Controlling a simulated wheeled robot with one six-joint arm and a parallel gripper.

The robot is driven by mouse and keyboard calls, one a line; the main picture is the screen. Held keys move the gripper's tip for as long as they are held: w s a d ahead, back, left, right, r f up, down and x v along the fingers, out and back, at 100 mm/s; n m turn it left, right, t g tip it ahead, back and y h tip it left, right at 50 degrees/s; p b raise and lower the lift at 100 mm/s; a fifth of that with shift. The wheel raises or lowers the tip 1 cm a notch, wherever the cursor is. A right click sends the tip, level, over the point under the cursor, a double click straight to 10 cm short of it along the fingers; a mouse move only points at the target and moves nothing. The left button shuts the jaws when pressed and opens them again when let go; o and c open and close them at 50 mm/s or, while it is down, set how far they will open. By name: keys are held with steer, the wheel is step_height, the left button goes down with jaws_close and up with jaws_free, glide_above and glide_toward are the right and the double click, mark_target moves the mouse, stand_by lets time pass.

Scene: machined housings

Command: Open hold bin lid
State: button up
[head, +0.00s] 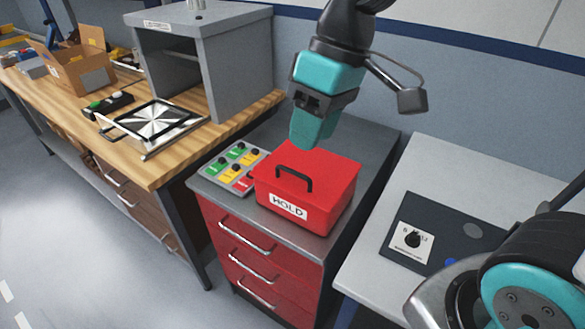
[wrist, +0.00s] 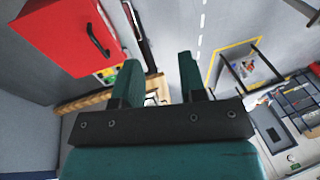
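The red hold bin (head: 335,212) stands on the grey top of a red drawer cabinet, with a white "HOLD" label on its front. Its red lid (head: 335,168) lies flat and looks shut. A black bar handle (head: 294,178) is on the lid toward the front. My gripper (head: 313,136) is above the bin's back edge in the head view and hides part of it. In the wrist view the gripper (wrist: 158,72) is open, with nothing between its fingers. The bin (wrist: 62,35) and its handle (wrist: 96,42) show at the upper left there, apart from the fingers.
A panel of coloured buttons (head: 234,166) lies left of the bin. Cabinet top behind the bin is bare.

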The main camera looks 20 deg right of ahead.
steer(key=g+h+b, duration=0.1)
steer(key=h+b, duration=0.1)
glide_toward(296, 172)
steer(key=f, duration=0.2)
steer(key=f+p, duration=0.1)
steer(key=f, duration=0.2)
steer(key=a+f+p, duration=0.1)
steer(key=f, duration=0.2)
steer(key=shift+s+f, duration=0.25)
steer(key=shift+s, duration=0.1)
jaws_close()
